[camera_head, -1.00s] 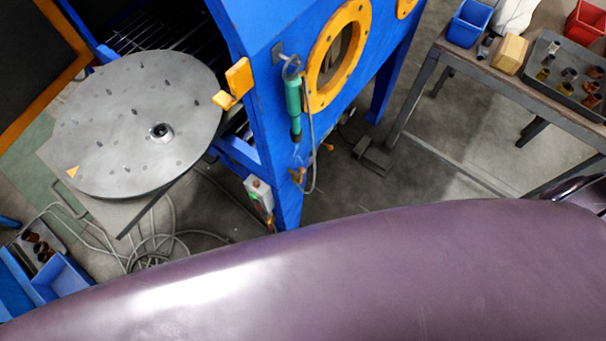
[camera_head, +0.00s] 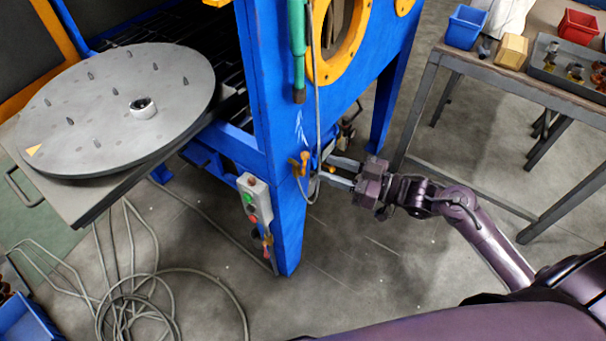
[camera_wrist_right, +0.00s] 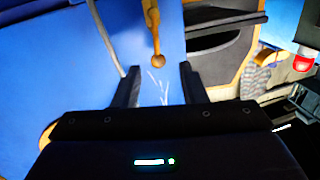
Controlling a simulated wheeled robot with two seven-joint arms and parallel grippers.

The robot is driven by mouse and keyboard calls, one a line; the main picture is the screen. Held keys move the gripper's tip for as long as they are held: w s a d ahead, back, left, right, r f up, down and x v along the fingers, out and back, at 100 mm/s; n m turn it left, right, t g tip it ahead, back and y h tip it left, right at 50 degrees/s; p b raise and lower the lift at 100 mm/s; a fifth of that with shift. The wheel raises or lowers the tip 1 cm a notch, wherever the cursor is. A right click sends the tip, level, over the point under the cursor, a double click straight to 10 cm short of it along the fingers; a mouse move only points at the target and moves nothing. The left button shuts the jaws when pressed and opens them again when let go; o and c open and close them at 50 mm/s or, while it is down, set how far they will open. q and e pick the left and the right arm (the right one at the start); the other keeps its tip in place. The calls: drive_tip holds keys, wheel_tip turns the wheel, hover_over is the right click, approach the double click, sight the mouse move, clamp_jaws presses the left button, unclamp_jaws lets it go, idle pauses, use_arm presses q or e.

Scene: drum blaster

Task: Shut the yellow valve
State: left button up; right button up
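The yellow valve (camera_head: 300,163) sits low on the blue cabinet's front corner post, beside a grey hose. In the right wrist view its yellow lever (camera_wrist_right: 153,28) points downward and ends in a round knob. My right gripper (camera_head: 338,172) reaches in from the right with its fingers pointing at the valve. It is open and empty. In the right wrist view the two fingers (camera_wrist_right: 160,75) are spread apart, with the knob ahead of the gap between them. I cannot tell any contact with the valve. My left gripper is not in view.
The blue cabinet (camera_head: 279,120) carries a control box (camera_head: 254,199) left of the valve and a green blaster handle (camera_head: 297,45) above it. A round turntable (camera_head: 110,110) stands left. Coiled hose (camera_head: 150,310) lies on the floor. A workbench (camera_head: 460,66) stands right; the floor between is clear.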

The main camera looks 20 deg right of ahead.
sight(306, 160)
drive_tip(key=x, duration=0.7)
drive_tip(key=shift+w, duration=0.25)
clamp_jaws()
